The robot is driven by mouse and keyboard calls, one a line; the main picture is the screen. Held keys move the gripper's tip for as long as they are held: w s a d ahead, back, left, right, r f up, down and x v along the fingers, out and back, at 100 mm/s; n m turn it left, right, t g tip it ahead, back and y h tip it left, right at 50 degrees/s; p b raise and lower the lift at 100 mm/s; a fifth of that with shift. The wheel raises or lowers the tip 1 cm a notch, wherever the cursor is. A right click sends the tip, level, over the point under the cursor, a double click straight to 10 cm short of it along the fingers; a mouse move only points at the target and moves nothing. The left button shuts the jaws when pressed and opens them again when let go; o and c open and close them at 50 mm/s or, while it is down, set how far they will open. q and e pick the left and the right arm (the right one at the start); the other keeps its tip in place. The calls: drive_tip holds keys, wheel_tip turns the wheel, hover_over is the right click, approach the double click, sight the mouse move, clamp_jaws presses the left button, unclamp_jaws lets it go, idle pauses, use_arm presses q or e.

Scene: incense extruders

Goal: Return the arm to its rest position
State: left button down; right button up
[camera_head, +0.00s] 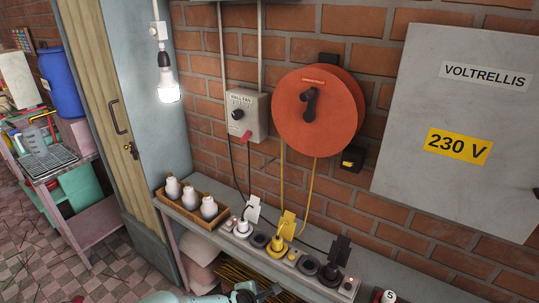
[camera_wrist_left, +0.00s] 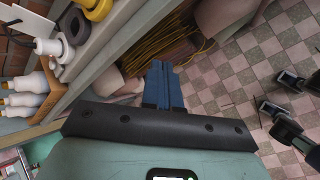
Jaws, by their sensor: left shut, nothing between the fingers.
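My left gripper (camera_wrist_left: 163,85) shows in the left wrist view with its two blue fingers together and nothing between them. It hangs in front of the shelf bench, apart from the things on it. In the head view a teal and dark part of my own arm shows at the bottom edge, mostly cut off. My right gripper (camera_wrist_left: 278,92) shows at the right of the left wrist view, over the tiled floor. Its dark fingers are apart and I see nothing between them.
A narrow bench (camera_head: 190,212) runs along the brick wall. A red cable reel (camera_head: 340,112) hangs above.

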use_arm(q)
drive_tip(key=s+a+f+m+g+y, duration=0.1)
drive_tip(key=s+a+f+m, duration=0.25)
drive_tip(key=f, duration=0.25)
drive_tip(key=s+a+f+m+g, duration=0.2)
drive_tip(key=s+f, duration=0.2)
drive_tip(key=f, duration=0.3)
drive_tip(key=s+a+f+m+g+y, duration=0.1)
drive_tip(key=s+a+f+m, duration=0.1)
drive_tip(key=s+a+f, duration=0.3)
drive_tip(key=s+d+f+m+g+h, duration=0.1)
drive_tip(key=s+f+m, duration=0.3)
drive_tip(key=s, duration=0.5)
drive_tip(key=s+d+f+m+g+h, duration=0.1)
drive_tip(key=s+f+m+g, duration=0.2)
drive_tip(key=s, duration=0.6)
drive_tip(key=shift+f+m, duration=0.55)
drive_tip(key=shift+f, duration=0.05)
